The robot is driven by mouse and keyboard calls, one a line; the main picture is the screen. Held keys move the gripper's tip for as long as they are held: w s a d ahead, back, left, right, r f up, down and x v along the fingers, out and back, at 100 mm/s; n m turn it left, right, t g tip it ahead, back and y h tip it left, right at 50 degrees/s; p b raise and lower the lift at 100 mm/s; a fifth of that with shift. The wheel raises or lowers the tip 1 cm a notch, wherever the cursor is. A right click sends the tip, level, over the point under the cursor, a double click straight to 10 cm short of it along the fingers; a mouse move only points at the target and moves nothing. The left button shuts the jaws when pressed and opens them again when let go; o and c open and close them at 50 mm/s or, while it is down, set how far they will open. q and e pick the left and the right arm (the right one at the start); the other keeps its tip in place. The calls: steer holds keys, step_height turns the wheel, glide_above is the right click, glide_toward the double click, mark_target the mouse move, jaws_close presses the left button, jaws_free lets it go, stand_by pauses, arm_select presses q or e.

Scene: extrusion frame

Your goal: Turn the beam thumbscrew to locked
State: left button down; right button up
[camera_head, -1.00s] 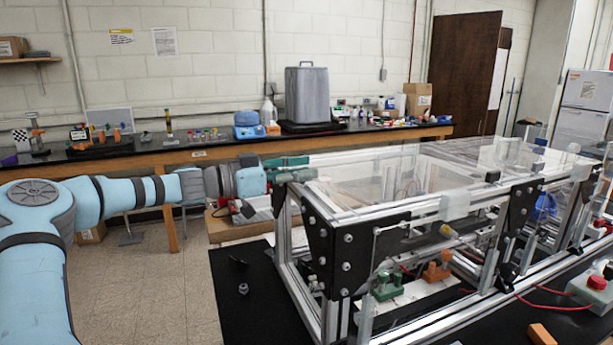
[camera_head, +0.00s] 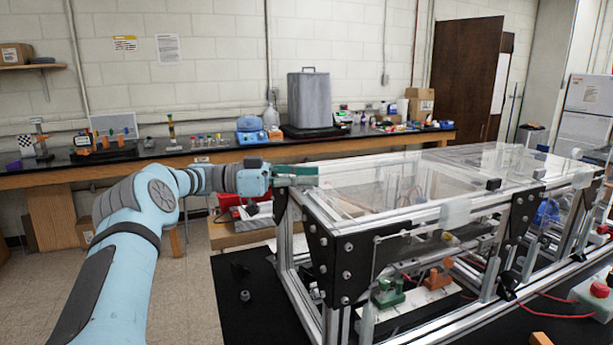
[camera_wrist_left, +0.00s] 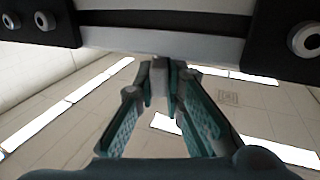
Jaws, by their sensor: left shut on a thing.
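The extrusion frame (camera_head: 345,258) stands at the centre right, with silver bars, black corner plates and clear panels. My left gripper (camera_head: 306,175) is at its upper left corner. In the left wrist view, the fingers of my left gripper (camera_wrist_left: 159,88) are closed around a small grey knob (camera_wrist_left: 159,76), apparently the beam thumbscrew, just below a pale beam (camera_wrist_left: 160,42). The fingers hide most of the knob, so its locked or unlocked position cannot be told. In the head view the thumbscrew is hidden. My right gripper is not in view.
Black plates with bolts (camera_wrist_left: 41,21) flank the beam near my gripper. A green clamp (camera_head: 388,292) and an orange clamp (camera_head: 437,277) sit inside the frame. A bench (camera_head: 60,168) with lab items runs along the back wall.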

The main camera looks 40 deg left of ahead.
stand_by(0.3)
arm_select(q)
steer(key=c, duration=1.7)
jaws_free()
steer(key=shift+a, duration=0.1)
